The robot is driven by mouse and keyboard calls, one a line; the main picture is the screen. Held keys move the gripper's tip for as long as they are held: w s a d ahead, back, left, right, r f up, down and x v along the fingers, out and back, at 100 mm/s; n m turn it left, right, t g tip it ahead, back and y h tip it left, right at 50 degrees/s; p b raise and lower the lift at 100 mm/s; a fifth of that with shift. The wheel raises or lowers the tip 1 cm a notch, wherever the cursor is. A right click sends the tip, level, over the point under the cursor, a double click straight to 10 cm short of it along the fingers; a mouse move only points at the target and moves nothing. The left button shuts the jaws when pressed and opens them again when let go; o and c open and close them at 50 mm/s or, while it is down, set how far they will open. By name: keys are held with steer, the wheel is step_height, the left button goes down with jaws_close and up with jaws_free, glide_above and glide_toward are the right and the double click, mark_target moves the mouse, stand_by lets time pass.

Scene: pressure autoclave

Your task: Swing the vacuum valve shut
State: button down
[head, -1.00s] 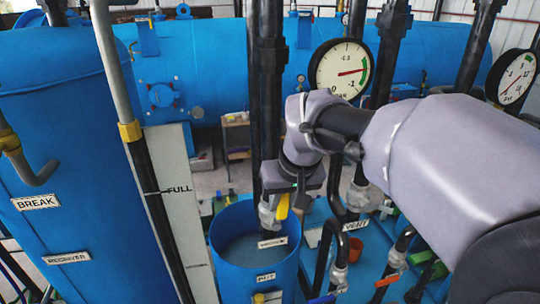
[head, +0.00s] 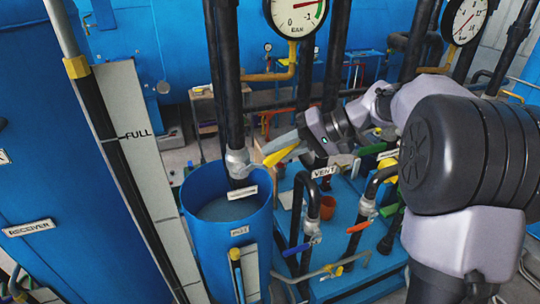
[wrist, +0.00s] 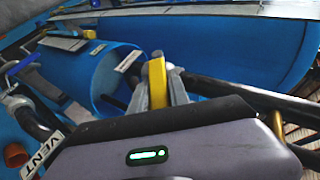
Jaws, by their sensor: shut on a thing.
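The vacuum valve (head: 237,164) is a grey metal body on the black upright pipe above the blue pot. Its yellow lever (head: 279,157) points sideways to the right and slightly up, across the pipe. My gripper (head: 285,149) is shut on this lever to the right of the valve body. In the wrist view the yellow lever (wrist: 157,72) stands between the two grey fingers, and my gripper (wrist: 158,92) hides its lower part. A small white label (head: 243,192) beneath the valve is too small to read.
The open blue pot (head: 215,245) stands below the valve. Right of it are the VENT label (head: 325,172), an orange cup (head: 327,207), and valves with a blue lever (head: 297,248) and an orange lever (head: 357,227). A gauge (head: 296,12) hangs above.

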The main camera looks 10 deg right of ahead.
steer(key=f+y+b, duration=0.2)
steer(key=b, duration=0.1)
steer(key=d+f+m+y+b, duration=0.1)
steer(key=y+b, duration=0.1)
steer(key=b, duration=0.1)
steer(key=f+m+y+b, duration=0.1)
steer(key=f+y+b, duration=0.1)
steer(key=b, duration=0.1)
steer(key=shift+w+d+f, duration=0.2)
steer(key=shift+d+f, duration=0.15)
steer(key=shift+y+b, duration=0.3)
steer(key=shift+b, duration=0.05)
steer(key=c, duration=1.2)
jaws_free()
steer(key=shift+a, duration=0.15)
steer(key=shift+c, duration=0.2)
